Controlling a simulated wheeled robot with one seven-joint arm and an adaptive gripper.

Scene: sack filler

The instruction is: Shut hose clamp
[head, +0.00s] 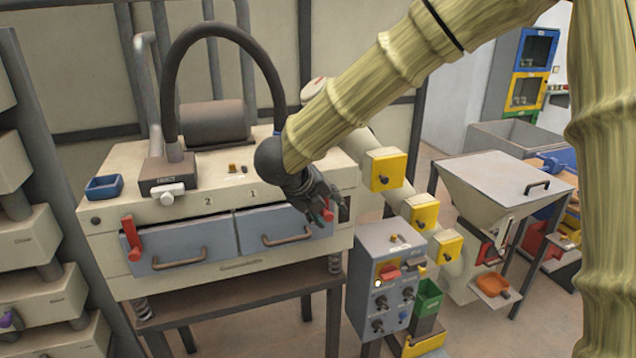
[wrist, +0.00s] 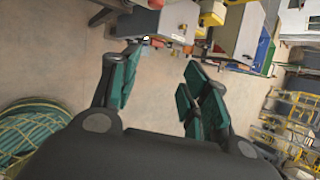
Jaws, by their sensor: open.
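A black hose (head: 223,30) arches over the cream machine. Its left end stands in a dark block (head: 170,176) with a small label and a white-knobbed lever (head: 167,195) on its front. I take this for the hose clamp, but cannot tell whether it is open or shut. The hose's right end runs down behind my arm, where its joint is hidden. My gripper (head: 322,203) is at the machine's right front corner, well to the right of the lever. In the wrist view, its teal fingers (wrist: 160,88) are apart with nothing between them.
A red handle (head: 132,238) sits at the left drawer, and a red part by my fingers is mostly hidden. A blue tray (head: 104,187) lies on the machine. A grey control box (head: 385,275) and a hopper (head: 505,185) stand to the right.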

